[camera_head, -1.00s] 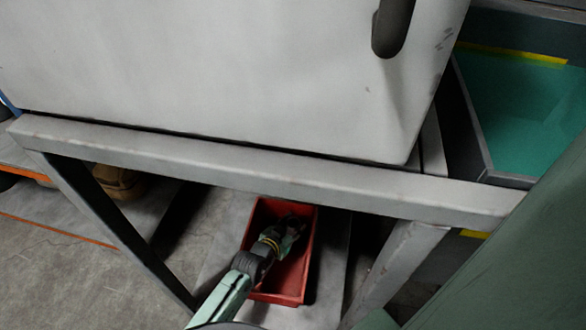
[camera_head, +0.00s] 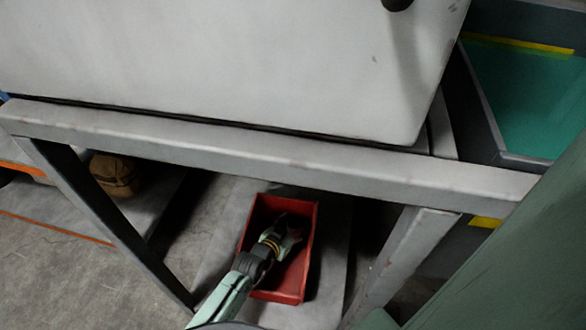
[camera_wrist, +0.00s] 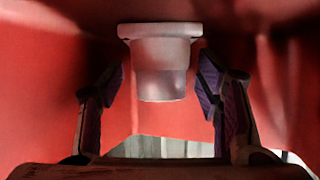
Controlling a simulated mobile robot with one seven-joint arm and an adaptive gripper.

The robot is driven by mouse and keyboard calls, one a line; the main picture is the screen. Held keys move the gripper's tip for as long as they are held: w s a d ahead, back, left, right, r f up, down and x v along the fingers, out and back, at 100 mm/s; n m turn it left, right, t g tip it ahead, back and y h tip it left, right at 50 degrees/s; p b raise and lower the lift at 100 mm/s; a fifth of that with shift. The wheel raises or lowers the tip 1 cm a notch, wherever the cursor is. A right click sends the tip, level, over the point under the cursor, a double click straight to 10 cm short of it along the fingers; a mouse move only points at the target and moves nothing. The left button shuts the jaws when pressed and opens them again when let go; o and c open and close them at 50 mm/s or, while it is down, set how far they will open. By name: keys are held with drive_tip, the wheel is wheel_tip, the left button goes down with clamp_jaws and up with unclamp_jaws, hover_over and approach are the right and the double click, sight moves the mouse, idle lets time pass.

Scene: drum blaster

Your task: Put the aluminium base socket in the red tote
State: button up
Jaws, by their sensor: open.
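The aluminium base socket (camera_wrist: 160,62), a pale flanged cylinder, shows in the wrist view against the red inner surface of the tote. My gripper (camera_wrist: 162,88) is open, with one purple-padded finger on each side of the socket and a gap on both sides. In the head view the red tote (camera_head: 310,258) stands low under the bench frame, and my gripper (camera_head: 288,230) is inside its outline. The socket cannot be made out in the head view.
A grey bench beam (camera_head: 290,158) runs above the tote, with slanted legs at left and right (camera_head: 405,262). A large pale cabinet (camera_head: 220,65) stands on it. A green-lined bin (camera_head: 530,105) is at right. A brown object (camera_head: 115,175) lies at left.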

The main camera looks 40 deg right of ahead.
sight(290, 228)
drive_tip(key=shift+r, duration=0.1)
drive_tip(key=shift+r+p, duration=0.3)
drive_tip(key=shift+p, duration=0.1)
drive_tip(key=v, duration=0.7)
drive_tip(key=shift+s+a+f, duration=0.1)
drive_tip(key=shift+s+a, duration=0.05)
drive_tip(key=shift+a, duration=0.05)
